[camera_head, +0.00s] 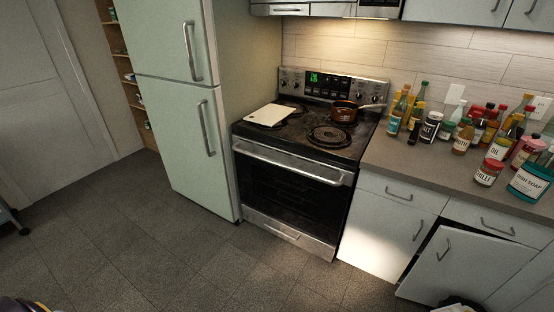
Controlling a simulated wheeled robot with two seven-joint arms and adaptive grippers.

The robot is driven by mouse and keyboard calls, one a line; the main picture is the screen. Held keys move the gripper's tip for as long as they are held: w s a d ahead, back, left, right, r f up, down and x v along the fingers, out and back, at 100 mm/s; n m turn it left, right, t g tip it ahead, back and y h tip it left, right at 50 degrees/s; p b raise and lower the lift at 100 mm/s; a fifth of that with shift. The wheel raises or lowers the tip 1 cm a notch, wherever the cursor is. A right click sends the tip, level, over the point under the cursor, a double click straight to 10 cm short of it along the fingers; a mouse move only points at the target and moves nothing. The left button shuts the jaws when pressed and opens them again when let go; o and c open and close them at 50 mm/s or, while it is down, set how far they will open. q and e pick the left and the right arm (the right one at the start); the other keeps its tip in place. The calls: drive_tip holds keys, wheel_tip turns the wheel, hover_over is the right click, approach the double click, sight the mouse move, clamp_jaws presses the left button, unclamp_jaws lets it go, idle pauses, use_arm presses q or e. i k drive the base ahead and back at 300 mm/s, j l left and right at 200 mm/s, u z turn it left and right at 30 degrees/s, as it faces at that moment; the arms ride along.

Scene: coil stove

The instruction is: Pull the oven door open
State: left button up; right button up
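The oven (286,190) stands in the middle of the view, between the fridge and the counter. Its dark front door is shut, standing upright in the stove's front. A long silver handle (287,163) runs across the top of the door. A drawer (288,234) with its own small handle is below the door. Neither gripper can be made out. Small dark parts at the bottom left corner and bottom right edge are too cropped to tell.
A pale green fridge (176,110) stands left of the stove. A pan (344,112) and a white board (269,115) rest on the cooktop. Bottles and jars crowd the counter (413,164). A lower cabinet door (440,262) hangs ajar at right. The tiled floor (190,265) before the oven is clear.

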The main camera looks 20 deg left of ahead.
sight(336, 182)
drive_tip(key=i+l+u, duration=0.1)
drive_tip(key=i+u, duration=0.15)
drive_tip(key=i, duration=0.75)
